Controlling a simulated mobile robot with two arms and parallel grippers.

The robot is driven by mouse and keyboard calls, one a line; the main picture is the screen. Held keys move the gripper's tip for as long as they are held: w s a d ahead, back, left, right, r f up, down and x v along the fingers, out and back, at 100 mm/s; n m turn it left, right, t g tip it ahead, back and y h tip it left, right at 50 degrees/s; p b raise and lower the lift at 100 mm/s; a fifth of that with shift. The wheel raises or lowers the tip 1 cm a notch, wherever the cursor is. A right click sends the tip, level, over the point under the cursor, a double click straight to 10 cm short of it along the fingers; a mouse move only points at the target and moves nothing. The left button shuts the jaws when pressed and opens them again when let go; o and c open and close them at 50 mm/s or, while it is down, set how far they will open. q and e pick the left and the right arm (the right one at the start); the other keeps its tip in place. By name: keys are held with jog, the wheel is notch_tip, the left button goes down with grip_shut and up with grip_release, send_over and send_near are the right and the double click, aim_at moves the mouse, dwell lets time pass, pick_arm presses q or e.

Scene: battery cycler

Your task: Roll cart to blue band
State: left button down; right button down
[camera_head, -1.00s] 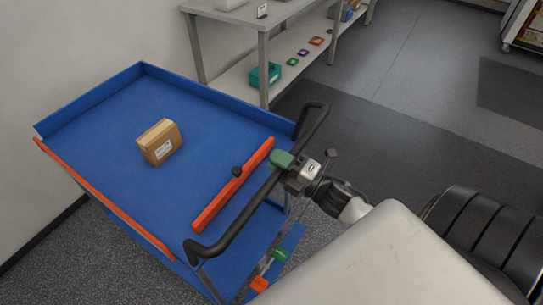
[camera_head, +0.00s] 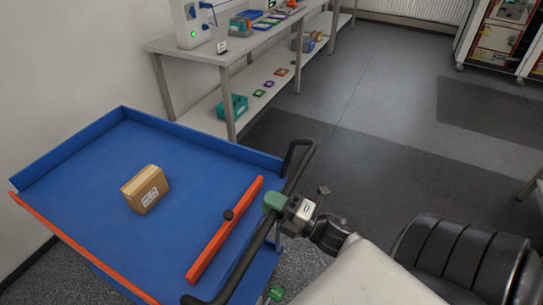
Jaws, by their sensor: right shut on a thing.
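The blue cart (camera_head: 110,185) fills the lower left of the head view, with a raised rim and orange bars along two sides. A small cardboard box (camera_head: 146,189) sits upright on its top tray. The cart's black handle (camera_head: 241,264) runs along its right side. My right gripper (camera_head: 279,204) is shut on the handle near its middle, with the arm coming in from the lower right. No blue band on the floor can be made out.
A grey workbench (camera_head: 203,46) with a lower shelf stands behind the cart along the wall, with a teal bin (camera_head: 232,107) on the shelf. Cabinets on casters (camera_head: 497,38) stand at the far right. Grey floor (camera_head: 395,95) lies open between them, with darker patches.

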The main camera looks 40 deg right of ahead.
jog(key=shift+f, duration=0.1)
jog(key=c, duration=0.9)
grip_release()
jog(key=b+v, duration=0.3)
jog(key=v, duration=0.7)
jog(key=shift+s+d, duration=0.2)
jog(key=shift+s, duration=0.15)
